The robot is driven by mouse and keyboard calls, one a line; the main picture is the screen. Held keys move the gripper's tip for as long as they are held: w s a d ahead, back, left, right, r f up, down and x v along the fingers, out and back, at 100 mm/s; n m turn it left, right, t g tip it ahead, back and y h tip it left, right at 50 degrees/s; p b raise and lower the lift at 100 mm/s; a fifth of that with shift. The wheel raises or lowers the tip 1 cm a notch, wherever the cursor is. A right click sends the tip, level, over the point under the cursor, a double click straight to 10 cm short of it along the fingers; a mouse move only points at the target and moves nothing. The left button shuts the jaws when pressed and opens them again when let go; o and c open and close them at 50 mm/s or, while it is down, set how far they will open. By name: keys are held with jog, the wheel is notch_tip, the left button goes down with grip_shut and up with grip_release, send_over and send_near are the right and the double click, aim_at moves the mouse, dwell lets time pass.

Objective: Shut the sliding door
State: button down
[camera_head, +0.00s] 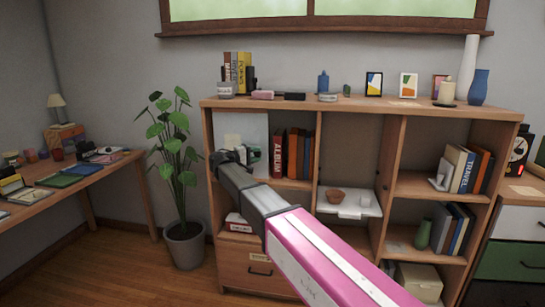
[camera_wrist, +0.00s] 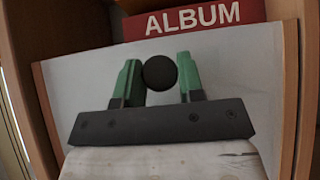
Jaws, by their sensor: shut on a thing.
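The sliding door is a pale grey-white panel (camera_head: 254,126) in the upper left compartment of the wooden shelf unit (camera_head: 345,107). It covers the left part of that compartment, and books show to its right. In the wrist view the panel (camera_wrist: 245,70) fills the middle, with a round black knob (camera_wrist: 159,73) on it. My gripper (camera_head: 248,154) is at the panel. In the wrist view its green fingers (camera_wrist: 159,80) stand on both sides of the knob and are shut on it. My arm hides part of the compartments below.
A red ALBUM book (camera_wrist: 195,19) stands behind the panel's top edge; more books (camera_head: 300,152) stand to its right. The middle compartment has a bowl (camera_head: 334,195) on a white tray (camera_head: 350,209). A potted plant (camera_head: 184,245) stands left of the unit. Small objects line its top.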

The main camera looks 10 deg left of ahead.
jog(key=shift+w+a, duration=0.15)
jog(key=shift+a, duration=1.6)
jog(key=c, duration=0.8)
grip_release()
jog(key=shift+a, duration=0.15)
jog(key=shift+o, duration=0.2)
jog(key=v, duration=1)
jog(key=shift+s+a, duration=0.2)
jog(key=shift+s, duration=0.15)
